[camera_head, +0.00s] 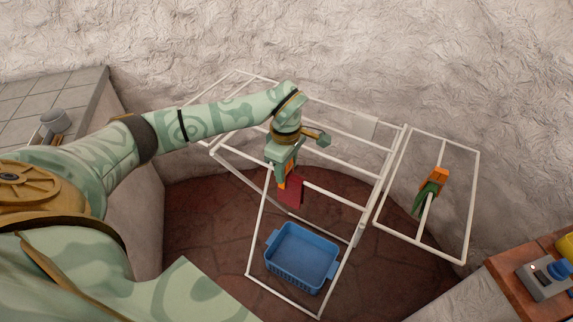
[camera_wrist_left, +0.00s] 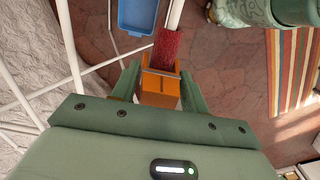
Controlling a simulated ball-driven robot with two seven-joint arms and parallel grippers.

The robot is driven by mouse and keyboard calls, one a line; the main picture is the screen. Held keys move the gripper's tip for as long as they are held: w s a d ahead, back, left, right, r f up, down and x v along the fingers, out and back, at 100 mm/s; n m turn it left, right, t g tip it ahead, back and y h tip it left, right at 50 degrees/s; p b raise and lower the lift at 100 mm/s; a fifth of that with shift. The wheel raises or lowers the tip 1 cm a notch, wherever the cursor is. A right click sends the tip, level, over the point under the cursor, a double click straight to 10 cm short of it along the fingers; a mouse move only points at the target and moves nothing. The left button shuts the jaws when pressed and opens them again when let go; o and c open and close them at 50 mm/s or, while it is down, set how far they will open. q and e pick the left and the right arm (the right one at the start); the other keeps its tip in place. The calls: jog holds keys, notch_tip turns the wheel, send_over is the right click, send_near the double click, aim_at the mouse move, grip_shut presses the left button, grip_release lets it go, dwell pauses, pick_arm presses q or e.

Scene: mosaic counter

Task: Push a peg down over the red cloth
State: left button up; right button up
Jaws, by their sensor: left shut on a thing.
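The red cloth (camera_head: 291,192) hangs over a white rail of the drying rack (camera_head: 262,232), and it also shows in the left wrist view (camera_wrist_left: 168,46). My left gripper (camera_head: 284,172) is just above the cloth, shut on an orange peg (camera_wrist_left: 160,88). The peg sits between both fingers in the wrist view, its far end at the red cloth. I cannot tell whether its jaws straddle the cloth and rail. A green cloth (camera_head: 422,199) with another orange peg (camera_head: 438,178) is on the rack's right wing. My right gripper is not in view.
A blue basket (camera_head: 302,258) stands below the rack on the red-brown floor. The rack's thin white bars surround my left gripper. A rough pale wall is behind. A wooden surface with a grey device (camera_head: 541,280) is at the lower right. A striped rug (camera_wrist_left: 293,70) shows in the wrist view.

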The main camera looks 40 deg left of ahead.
pick_arm(q)
jog(key=o, duration=1)
jog(key=shift+o, duration=0.2)
jog(key=shift+r, duration=0.15)
